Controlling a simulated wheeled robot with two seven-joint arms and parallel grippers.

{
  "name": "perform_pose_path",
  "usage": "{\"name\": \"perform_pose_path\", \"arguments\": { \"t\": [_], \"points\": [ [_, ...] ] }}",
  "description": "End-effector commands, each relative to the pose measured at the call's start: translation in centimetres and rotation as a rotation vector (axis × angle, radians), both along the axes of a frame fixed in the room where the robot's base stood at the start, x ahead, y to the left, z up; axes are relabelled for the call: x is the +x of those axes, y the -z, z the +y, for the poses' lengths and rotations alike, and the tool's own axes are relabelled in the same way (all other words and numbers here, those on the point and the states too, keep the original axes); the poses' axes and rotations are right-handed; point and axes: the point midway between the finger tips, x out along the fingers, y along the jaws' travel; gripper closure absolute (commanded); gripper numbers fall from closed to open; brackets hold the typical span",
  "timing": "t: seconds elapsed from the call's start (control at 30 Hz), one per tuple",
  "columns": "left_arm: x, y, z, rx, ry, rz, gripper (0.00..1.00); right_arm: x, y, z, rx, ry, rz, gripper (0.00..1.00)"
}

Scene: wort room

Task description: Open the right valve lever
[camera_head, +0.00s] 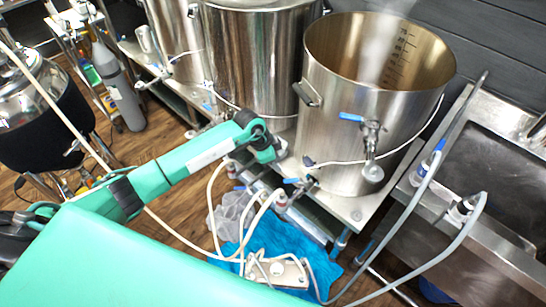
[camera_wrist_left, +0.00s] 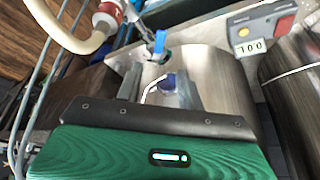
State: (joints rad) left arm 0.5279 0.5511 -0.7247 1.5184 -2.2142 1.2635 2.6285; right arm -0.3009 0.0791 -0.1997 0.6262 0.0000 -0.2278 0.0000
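A blue valve lever (camera_head: 350,117) sits on the tap on the front of the right steel kettle (camera_head: 330,125). A second small blue lever (camera_head: 291,181) is on a valve low by that kettle's left foot. In the left wrist view a blue lever (camera_wrist_left: 160,42) stands upright on a valve beyond my fingers. My left gripper (camera_head: 281,152) is by the lower left side of the right kettle. In the wrist view its two fingers (camera_wrist_left: 160,90) are apart, with a dark blue cap (camera_wrist_left: 168,82) on a white cable seen between them. No grip on a lever shows. My right gripper is not seen.
Another steel kettle (camera_head: 255,55) stands to the left. White hoses (camera_head: 217,205) hang below my left gripper, near a pump plate (camera_head: 277,272) on a blue cloth (camera_head: 290,240). A steel sink (camera_head: 500,130) is at right.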

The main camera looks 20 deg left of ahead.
Motion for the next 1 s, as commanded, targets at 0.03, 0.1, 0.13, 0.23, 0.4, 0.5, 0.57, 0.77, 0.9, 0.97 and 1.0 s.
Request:
{"name": "perform_pose_path", "arguments": {
  "t": [0.03, 0.1, 0.13, 0.23, 0.4, 0.5, 0.57, 0.77, 0.9, 0.97, 1.0],
  "points": [
    [-0.1, -0.6, 0.3, 0.001, 0.001, -0.001, 0.62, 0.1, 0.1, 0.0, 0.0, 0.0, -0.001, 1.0],
    [-0.2, -1.2, 0.5, 0.0, 0.0, -0.001, 0.62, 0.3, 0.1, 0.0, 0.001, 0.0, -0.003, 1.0],
    [-0.3, -1.4, 0.6, 0.0, 0.0, -0.001, 0.62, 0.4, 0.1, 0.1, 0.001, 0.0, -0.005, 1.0],
    [-0.4, -1.9, 0.7, 0.001, 0.0, 0.0, 0.62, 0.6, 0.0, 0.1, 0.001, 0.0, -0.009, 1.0],
    [-0.4, -2.0, 0.7, 0.001, 0.0, 0.0, 0.62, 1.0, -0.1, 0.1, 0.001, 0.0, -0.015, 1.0],
    [-0.4, -2.0, 0.7, 0.001, 0.0, 0.0, 0.64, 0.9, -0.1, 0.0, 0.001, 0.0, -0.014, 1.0],
    [-0.4, -2.0, 0.5, -0.005, 0.004, -0.002, 0.76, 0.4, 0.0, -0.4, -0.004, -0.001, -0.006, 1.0],
    [-1.7, -3.2, -4.9, -0.212, 0.117, -0.106, 1.0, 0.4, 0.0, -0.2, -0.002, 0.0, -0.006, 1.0],
    [-3.3, -7.2, -11.2, -0.514, 0.207, -0.315, 1.0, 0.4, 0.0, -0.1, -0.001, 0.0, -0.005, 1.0],
    [-3.9, -9.4, -13.1, -0.635, 0.209, -0.421, 1.0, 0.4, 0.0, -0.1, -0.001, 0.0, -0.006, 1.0],
    [-4.2, -11.1, -13.9, -0.708, 0.198, -0.494, 1.0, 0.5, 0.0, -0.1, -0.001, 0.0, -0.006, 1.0]
  ]
}}
